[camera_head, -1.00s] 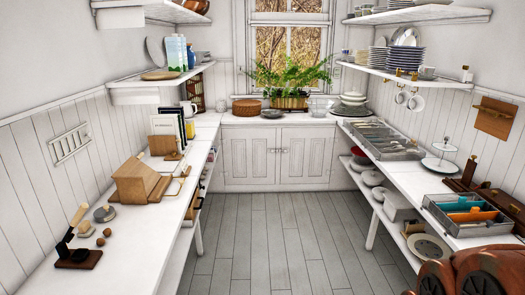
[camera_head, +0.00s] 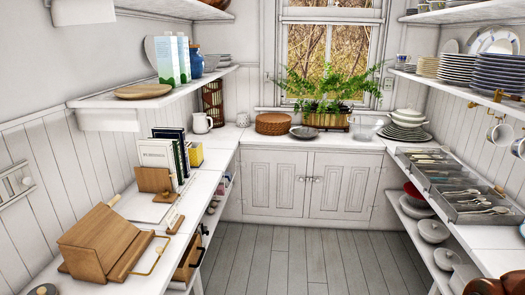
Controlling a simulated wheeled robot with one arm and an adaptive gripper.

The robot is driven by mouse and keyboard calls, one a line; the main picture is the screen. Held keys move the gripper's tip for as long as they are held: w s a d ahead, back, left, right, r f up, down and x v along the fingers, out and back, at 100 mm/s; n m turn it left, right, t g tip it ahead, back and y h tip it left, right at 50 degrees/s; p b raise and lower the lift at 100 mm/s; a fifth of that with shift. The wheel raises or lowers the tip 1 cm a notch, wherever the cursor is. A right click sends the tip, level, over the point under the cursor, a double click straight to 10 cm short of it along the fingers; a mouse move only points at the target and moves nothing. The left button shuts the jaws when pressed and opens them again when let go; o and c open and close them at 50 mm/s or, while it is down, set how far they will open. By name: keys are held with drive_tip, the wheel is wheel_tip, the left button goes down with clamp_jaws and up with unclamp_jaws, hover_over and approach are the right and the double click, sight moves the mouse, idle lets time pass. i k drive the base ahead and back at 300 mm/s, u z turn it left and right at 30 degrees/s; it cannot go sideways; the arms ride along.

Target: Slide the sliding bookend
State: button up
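A wooden bookend (camera_head: 153,180) stands upright on the left counter, in front of a short row of upright books (camera_head: 160,153). The row includes a pale-covered book and dark ones. The bookend covers the lower front of the pale book; I cannot tell whether they touch.
A brown wooden box with a sloped lid (camera_head: 100,243) sits nearer on the left counter. A shelf (camera_head: 100,101) with cartons hangs above. A drawer (camera_head: 188,262) stands open below the counter. The floor aisle (camera_head: 290,255) is clear.

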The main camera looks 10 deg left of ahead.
sight(149, 179)
drive_tip(key=i, duration=2.25)
drive_tip(key=u, duration=2.2)
